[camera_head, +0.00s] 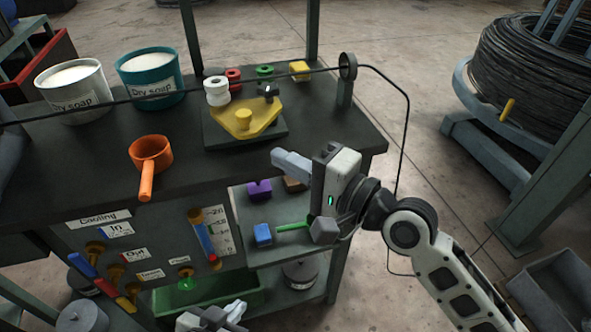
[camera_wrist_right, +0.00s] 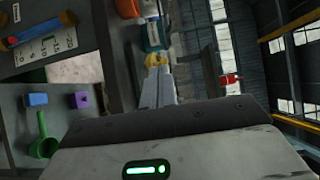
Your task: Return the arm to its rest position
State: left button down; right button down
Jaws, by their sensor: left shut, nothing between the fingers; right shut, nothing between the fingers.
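My right arm reaches in from the lower right of the head view. Its right gripper (camera_head: 280,157) is shut and empty, its fingers pointing left in front of the bench's right part. In the right wrist view its fingers (camera_wrist_right: 158,68) lie together with nothing between them. My left gripper (camera_head: 212,318) shows at the bottom edge of the head view, low in front of the bench. It is shut and empty, and most of its arm is out of view.
The dark bench (camera_head: 95,165) carries two soap tubs (camera_head: 70,92), an orange scoop (camera_head: 150,155) and a yellow plate (camera_head: 240,122) with rollers. A cable runs through a ring guide (camera_head: 347,67). Lower-shelf blocks (camera_head: 262,234) lie near my right gripper. A wire coil (camera_head: 530,65) stands right.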

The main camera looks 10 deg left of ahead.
jog(key=s+d+f+n+h, duration=0.4)
jog(key=s+d+f+h, duration=0.2)
jog(key=d+f, duration=0.4)
jog(key=s+d+f+n+t+h, duration=0.1)
jog(key=s+d+f+n+h, duration=0.3)
jog(key=d+f, duration=0.7)
jog(key=s+f+h, duration=0.2)
jog(key=s+f, duration=0.1)
jog(key=f, duration=0.2)
jog(key=shift+s+f+n+h, duration=0.3)
jog(key=shift+s+f, duration=0.05)
jog(key=shift+f, duration=0.05)
jog(key=shift+a, duration=0.1)
